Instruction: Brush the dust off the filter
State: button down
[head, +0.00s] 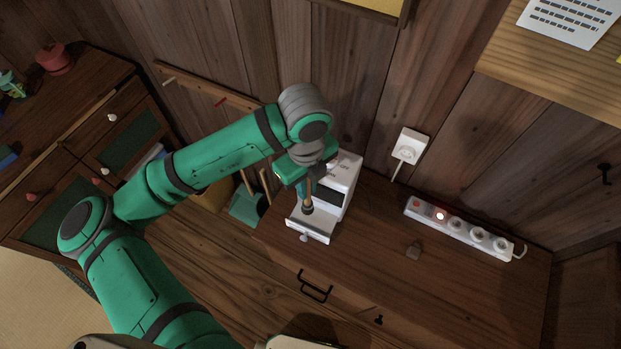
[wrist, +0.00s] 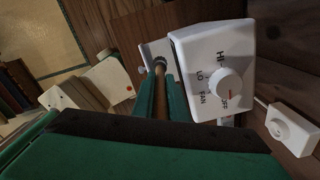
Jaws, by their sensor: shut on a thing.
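A brush with a wooden handle (wrist: 161,84) and a dark round end (head: 307,209) is in my gripper (head: 305,178). The green fingers of my gripper, also in the wrist view (wrist: 160,95), are shut on the handle. The brush points down over a pale tray-like part, seemingly the filter (head: 310,229), which sticks out at the front of a white heater (head: 347,178). I cannot tell whether the bristles touch it. No dust is clear at this size. In the wrist view the heater has a dial (wrist: 226,85) marked HI, LO, FAN and OFF.
The heater stands on a wooden cabinet top near the plank wall. A wall outlet (head: 408,146) is behind. A green dustpan (head: 246,206) is at the left.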

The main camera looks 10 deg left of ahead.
notch_tip(320, 180, up, 3)
dwell(0.3)
dwell(0.4)
